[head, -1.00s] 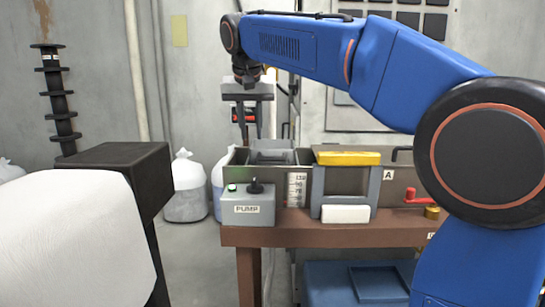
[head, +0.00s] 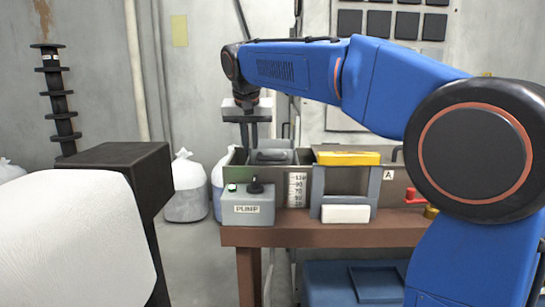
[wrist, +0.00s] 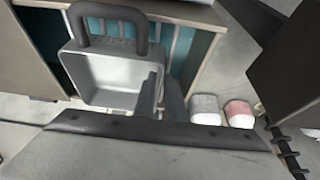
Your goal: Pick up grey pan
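The grey pan (wrist: 105,75) is a square open tray with a dark looped handle at the top of the wrist view. In the head view the pan (head: 270,157) shows as a grey rim and dark handle in the left end of the metal tank (head: 297,188). My gripper (head: 249,148) points down at the tank's left end. In the wrist view my gripper (wrist: 162,102) has two dark fingers with a narrow gap between them, at the pan's right wall. One finger overlaps the pan's inside in the picture, the other lies outside. Contact cannot be told.
A grey pump box (head: 247,208) stands in front of the tank on the brown bench (head: 330,234). A grey frame with a yellow top (head: 347,158) stands to the right. A red crank (head: 413,197) is farther right. White bags (head: 186,190) lie on the floor.

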